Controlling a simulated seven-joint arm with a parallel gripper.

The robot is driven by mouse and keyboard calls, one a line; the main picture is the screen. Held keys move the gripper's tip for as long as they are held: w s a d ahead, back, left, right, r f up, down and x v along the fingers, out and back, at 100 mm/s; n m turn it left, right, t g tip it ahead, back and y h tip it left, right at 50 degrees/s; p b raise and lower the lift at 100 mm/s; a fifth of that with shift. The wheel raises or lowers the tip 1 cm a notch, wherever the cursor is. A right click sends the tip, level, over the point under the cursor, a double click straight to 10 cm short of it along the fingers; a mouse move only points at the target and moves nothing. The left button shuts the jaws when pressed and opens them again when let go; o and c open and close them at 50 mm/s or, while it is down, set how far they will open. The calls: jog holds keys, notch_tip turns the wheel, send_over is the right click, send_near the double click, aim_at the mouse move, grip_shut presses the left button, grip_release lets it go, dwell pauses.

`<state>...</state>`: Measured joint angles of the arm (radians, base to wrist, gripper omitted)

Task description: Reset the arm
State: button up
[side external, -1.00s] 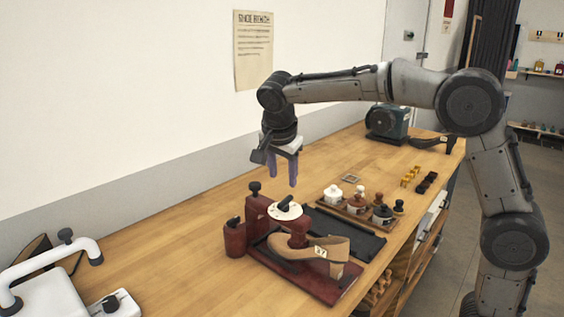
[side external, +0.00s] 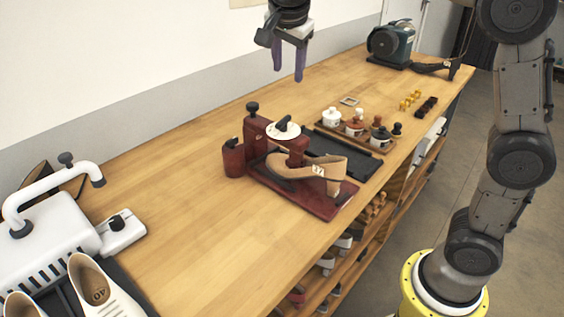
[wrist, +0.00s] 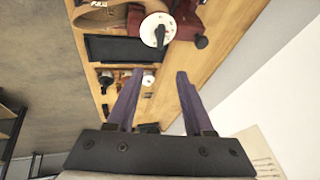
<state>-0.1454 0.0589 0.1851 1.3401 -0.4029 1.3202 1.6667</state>
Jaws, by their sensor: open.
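My gripper (side external: 288,75) hangs in the air above the workbench, fingers pointing down, at the top of the side view. Its two purple fingers stand apart with nothing between them; they also show in the wrist view (wrist: 156,77). Below it and apart from it, a tan heeled shoe (side external: 308,168) marked with a number sits in a dark red clamp stand (side external: 256,140). The stand has a white dial (side external: 283,130) with a black knob on top. The dial also shows in the wrist view (wrist: 157,30).
A rack of lidded jars (side external: 354,130) and a black tray (side external: 333,166) lie beside the stand. A green machine (side external: 391,43) stands at the far end. A white device (side external: 55,236) and cream shoes (side external: 95,287) are at the near left.

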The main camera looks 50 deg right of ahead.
jog(key=s+d+n+t+y, duration=0.15)
jog(key=s+n, duration=0.25)
jog(key=s, duration=1.4)
jog(key=s+a+f+n+y, duration=0.2)
jog(key=s+a+f+n, duration=0.1)
jog(key=s+f+n, duration=0.6)
jog(key=shift+a+f+n+t+y, duration=0.35)
jog(key=shift+f+n, duration=0.8)
jog(key=shift+n, duration=0.75)
